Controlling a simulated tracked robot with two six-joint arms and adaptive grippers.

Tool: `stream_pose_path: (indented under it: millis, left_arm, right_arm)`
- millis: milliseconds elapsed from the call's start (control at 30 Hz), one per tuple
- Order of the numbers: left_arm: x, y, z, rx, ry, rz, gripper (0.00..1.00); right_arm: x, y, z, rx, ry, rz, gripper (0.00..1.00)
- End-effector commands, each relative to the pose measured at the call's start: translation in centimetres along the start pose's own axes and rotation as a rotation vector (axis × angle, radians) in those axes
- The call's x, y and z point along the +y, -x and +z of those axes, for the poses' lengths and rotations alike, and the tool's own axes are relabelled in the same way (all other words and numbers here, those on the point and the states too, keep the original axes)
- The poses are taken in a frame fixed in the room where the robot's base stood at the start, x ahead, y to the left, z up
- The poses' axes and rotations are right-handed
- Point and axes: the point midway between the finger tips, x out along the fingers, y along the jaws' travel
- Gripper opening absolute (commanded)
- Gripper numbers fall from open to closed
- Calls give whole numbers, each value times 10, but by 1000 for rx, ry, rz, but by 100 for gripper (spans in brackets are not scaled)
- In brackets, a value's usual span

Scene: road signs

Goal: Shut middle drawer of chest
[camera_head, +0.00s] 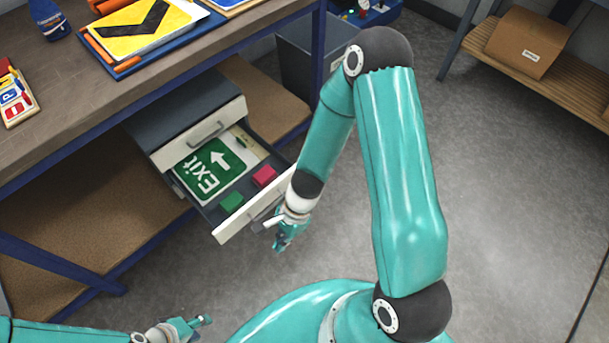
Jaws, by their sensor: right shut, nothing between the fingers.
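The chest (185,110) is a grey box with white drawer fronts, standing under the workbench. One drawer (257,207) is pulled out towards the lower right, below a closed top drawer (203,132). A green exit sign (209,168), a green block (231,201) and a pink block (264,176) lie in the open drawer. My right gripper (279,246) is shut and empty, just in front of the open drawer's front; whether it touches is unclear. My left gripper (204,321) is at the bottom left, away from the chest; its finger gap is not clear.
The workbench (165,78) holds a yellow arrow sign (140,25) in a blue tray. Its blue legs stand around the chest. A grey bin (300,50) stands behind. A cardboard box (527,42) sits on a wooden shelf at the upper right. The floor to the right is clear.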

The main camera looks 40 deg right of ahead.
Motion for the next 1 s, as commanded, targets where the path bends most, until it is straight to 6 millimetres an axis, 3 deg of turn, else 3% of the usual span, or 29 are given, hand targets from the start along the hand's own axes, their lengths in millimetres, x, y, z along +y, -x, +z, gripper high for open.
stream_pose_path:
  millis: [33,167,300,433,567,700,833,1000]
  left_arm:
    - [-13,-37,0,-1,0,0,40]
    - [-29,-81,0,0,0,0,40]
    - [-46,-128,-1,0,0,0,40]
    - [-62,-172,-1,0,0,0,40]
    - [-77,-214,-1,0,0,0,40]
    - [-90,-250,-2,0,0,0,40]
    - [-97,-269,-2,0,0,0,40]
    - [-100,-276,-2,0,0,0,40]
  right_arm:
    - [-22,-18,-21,-32,-157,-63,0]
    - [-68,-16,-54,-135,-507,-214,0]
    - [-110,-4,-101,-247,-786,-388,0]
    - [-136,10,-153,-327,-966,-554,0]
    - [-146,23,-209,-362,-1076,-708,0]
    - [-140,27,-256,-348,-1123,-816,0]
    - [-132,27,-281,-333,-1147,-865,0]
    - [-128,22,-293,-325,-1165,-876,0]
